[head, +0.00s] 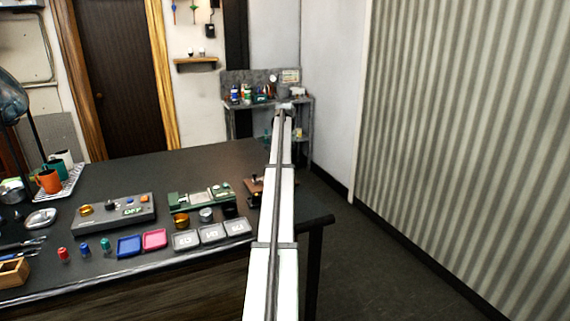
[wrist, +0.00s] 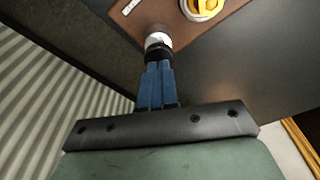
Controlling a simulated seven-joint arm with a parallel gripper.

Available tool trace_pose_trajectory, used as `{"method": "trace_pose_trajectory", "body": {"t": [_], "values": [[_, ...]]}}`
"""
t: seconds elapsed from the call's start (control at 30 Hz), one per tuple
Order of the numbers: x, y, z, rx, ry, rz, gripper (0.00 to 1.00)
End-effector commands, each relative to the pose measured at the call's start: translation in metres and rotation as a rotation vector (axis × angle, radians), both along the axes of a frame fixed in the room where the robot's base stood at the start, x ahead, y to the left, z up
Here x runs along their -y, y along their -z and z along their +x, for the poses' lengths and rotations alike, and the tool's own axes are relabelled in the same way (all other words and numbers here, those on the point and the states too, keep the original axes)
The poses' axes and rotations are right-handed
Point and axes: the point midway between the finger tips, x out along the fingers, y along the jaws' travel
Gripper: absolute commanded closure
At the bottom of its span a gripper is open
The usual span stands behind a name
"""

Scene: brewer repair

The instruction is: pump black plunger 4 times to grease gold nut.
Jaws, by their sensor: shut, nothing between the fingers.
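My gripper (wrist: 157,66) shows in the wrist view with its blue fingers together. Its tips are right at a small upright cylinder (wrist: 158,40) with a dark brownish top, a pale band and a black part. This may be the black plunger; I cannot tell whether the tips touch it. In the head view the brown board (head: 254,188) is partly hidden behind my arm, and my gripper is hidden.
The dark table (head: 180,165) ends just right of the board. Left of it stand a green device (head: 200,194), a grey box (head: 114,212), grey trays (head: 212,233) and several small parts. A shelf (head: 268,102) stands behind. The floor at right is clear.

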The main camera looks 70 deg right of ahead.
Motion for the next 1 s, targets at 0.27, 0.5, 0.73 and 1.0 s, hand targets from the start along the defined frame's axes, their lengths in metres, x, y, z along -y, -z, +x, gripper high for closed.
{"method": "trace_pose_trajectory", "body": {"t": [0.27, 0.5, 0.73, 1.0], "values": [[0.000, 0.007, 0.000, 0.000, 0.000, 0.000, 1.00], [0.000, 0.009, 0.000, 0.000, 0.000, 0.000, 1.00], [0.000, 0.011, 0.000, 0.000, 0.000, 0.000, 1.00], [0.000, 0.015, 0.000, 0.000, 0.000, 0.000, 1.00]]}}
